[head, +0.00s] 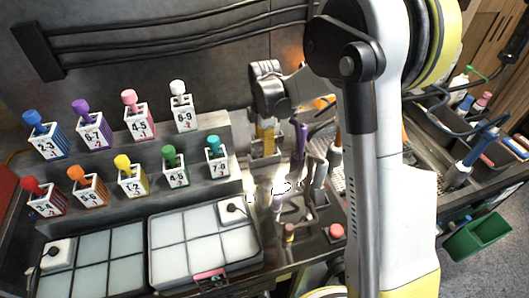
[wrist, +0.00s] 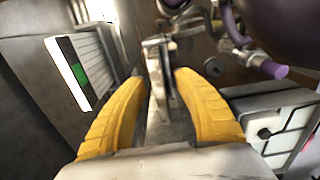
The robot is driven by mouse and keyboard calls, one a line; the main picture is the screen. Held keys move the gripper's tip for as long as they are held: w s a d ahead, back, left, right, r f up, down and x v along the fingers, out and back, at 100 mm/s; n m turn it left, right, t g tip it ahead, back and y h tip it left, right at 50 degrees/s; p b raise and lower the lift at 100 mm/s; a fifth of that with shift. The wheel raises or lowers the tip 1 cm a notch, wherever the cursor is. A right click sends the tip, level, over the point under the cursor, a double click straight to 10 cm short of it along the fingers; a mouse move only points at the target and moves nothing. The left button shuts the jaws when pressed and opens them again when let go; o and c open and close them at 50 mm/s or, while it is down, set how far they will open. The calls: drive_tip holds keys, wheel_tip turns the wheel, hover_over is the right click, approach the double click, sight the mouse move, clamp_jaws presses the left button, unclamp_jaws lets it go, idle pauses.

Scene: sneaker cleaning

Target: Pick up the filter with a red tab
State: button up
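In the head view, a pink-red tab (head: 211,279) shows on the front edge of the right gridded white tray (head: 180,268). I cannot tell whether this is the filter's tab; no other filter with a red tab is clear to me. My gripper (head: 265,150) points down behind and to the right of that tray. In the wrist view, its two yellow fingers (wrist: 162,82) are spread apart. A grey metal part (wrist: 157,60) shows in the gap beyond them, and I see nothing gripped.
A purple tool (head: 300,140) stands right of my gripper. A white panel with a green patch (wrist: 82,72) is left in the wrist view. A green bin (head: 478,237) hangs at right.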

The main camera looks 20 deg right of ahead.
drive_tip(key=shift+r, duration=0.1)
clamp_jaws()
drive_tip(key=shift+r, duration=0.1)
